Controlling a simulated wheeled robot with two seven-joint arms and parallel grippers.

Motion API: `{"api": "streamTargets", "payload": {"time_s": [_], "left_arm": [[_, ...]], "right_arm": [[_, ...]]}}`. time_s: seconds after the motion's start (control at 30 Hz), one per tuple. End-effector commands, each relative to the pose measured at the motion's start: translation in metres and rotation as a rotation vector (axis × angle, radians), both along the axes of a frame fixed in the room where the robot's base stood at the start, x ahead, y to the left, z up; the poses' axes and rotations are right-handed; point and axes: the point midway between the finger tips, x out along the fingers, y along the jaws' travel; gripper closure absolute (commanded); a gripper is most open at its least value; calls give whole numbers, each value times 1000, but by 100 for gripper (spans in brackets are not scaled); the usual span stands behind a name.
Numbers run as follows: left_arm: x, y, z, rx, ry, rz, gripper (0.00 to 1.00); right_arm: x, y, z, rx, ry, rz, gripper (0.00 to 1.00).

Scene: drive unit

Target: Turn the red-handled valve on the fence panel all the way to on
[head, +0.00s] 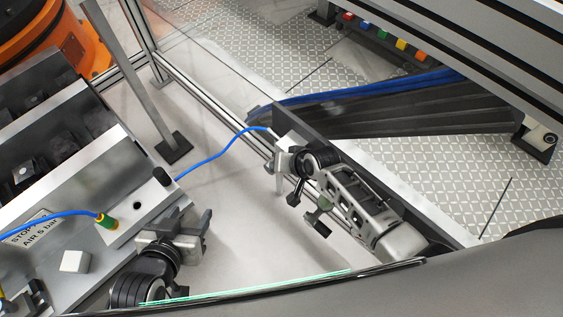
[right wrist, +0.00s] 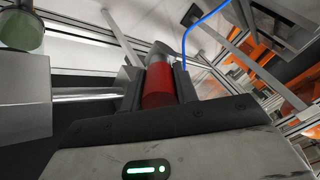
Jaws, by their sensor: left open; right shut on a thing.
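The valve's red handle (right wrist: 158,86) shows in the right wrist view, between the two dark fingers of my right gripper (right wrist: 160,90), which is shut on it. A shiny metal pipe (right wrist: 85,93) runs left from beside the handle to a grey block (right wrist: 22,93). In the head view my right gripper (head: 283,152) is at the fence's lower rail, and it hides the red handle there. My left gripper (head: 183,222) is open and empty beside the grey machine, away from the valve. I cannot tell the valve's exact angle.
A blue hose (head: 215,156) runs from the grey machine (head: 70,170) to the fence near my right gripper. A round green-faced part (right wrist: 20,30) is at the wrist view's upper left. A fence post (head: 135,75) stands behind. Pale floor lies between machine and fence.

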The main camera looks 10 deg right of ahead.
Motion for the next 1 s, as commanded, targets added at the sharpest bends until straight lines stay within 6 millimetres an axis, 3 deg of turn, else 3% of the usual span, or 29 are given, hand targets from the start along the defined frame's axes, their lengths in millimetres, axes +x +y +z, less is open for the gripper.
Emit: {"api": "streamTargets", "payload": {"time_s": [0.3,0.33,0.4,0.77,1.0], "left_arm": [[1,0,2,-4,-3,3,45],[1,-1,2,-4,-3,4,45],[1,-1,2,-6,-2,5,45],[1,-1,5,-7,-2,6,45],[0,0,17,-3,-6,8,45]], "right_arm": [[2,-1,1,1,-5,-2,100],[2,-1,1,1,-5,-2,65],[1,-1,1,1,-5,-2,48],[-2,-2,4,0,-1,0,48],[-22,-16,40,-1,-2,0,48]]}}
